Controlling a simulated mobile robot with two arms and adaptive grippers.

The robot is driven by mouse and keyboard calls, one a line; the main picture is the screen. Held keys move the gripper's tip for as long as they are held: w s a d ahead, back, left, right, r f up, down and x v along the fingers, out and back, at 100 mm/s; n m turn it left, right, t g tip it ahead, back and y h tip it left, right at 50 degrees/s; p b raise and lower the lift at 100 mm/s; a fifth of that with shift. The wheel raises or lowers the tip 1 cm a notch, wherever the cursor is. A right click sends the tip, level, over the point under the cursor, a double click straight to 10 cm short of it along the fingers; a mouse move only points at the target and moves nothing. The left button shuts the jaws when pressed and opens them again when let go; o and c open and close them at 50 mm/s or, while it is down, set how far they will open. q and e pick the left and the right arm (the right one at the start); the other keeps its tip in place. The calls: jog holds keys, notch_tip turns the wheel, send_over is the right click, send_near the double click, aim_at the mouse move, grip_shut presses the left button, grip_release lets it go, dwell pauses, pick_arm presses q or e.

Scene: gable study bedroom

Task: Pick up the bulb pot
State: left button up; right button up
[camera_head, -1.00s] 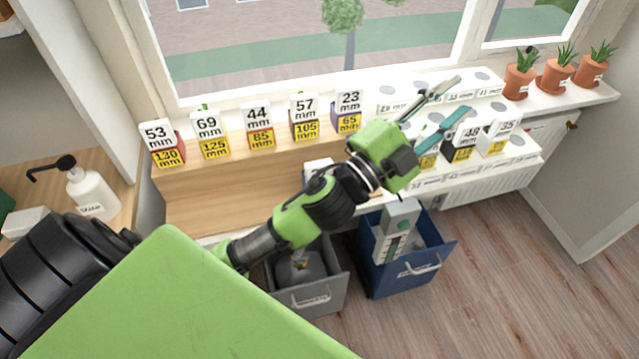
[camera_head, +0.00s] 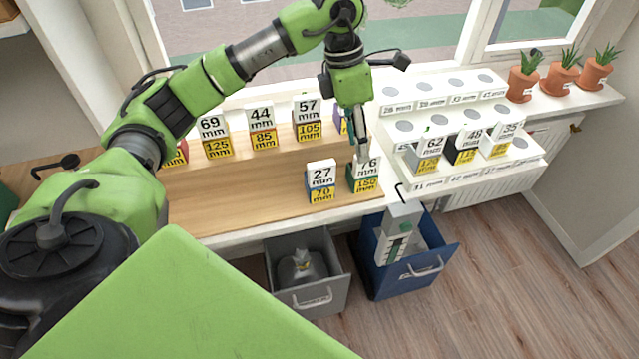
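Several small pots with white and yellow number labels stand on a wooden stepped stand; the frames do not tell which is the bulb pot. On the lower step are a blue pot marked 27 over 70 (camera_head: 321,183) and a green pot marked 76 (camera_head: 364,177). On the upper step are pots marked 69 (camera_head: 214,138), 44 (camera_head: 262,129) and 57 (camera_head: 307,120). A purple one is mostly hidden behind my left gripper (camera_head: 360,152). That gripper points down, its tips at the top of the 76 pot; contact and finger gap are unclear. My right gripper is out of view.
A white stepped rack (camera_head: 520,153) with round holes holds pots marked 62 (camera_head: 428,154), 48 (camera_head: 466,147) and 35 (camera_head: 501,141). Potted plants (camera_head: 561,76) stand on the sill at right. A grey bin (camera_head: 325,295) and a blue bin (camera_head: 377,285) stand below.

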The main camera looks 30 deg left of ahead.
aim_at(322, 164)
pick_arm(q)
jog(key=a+r+n+y, duration=0.1)
jog(key=a+r+y, duration=0.15)
jog(key=a, duration=0.45)
jog(key=f, duration=0.2)
jog(key=f+p, duration=0.1)
jog(key=f, duration=0.2)
jog(key=f+p, duration=0.1)
jog(key=f, duration=0.2)
jog(key=shift+s+a+f, duration=0.25)
jog(key=shift+s, duration=0.15)
jog(key=f+p, duration=0.2)
jog(key=f, duration=0.1)
jog(key=f+p, duration=0.1)
jog(key=f, duration=0.1)
jog(key=shift+s+a, duration=0.15)
jog(key=shift+s, duration=0.2)
jog(key=shift+f, duration=0.3)
jog(key=shift+w+r, duration=0.1)
grip_shut()
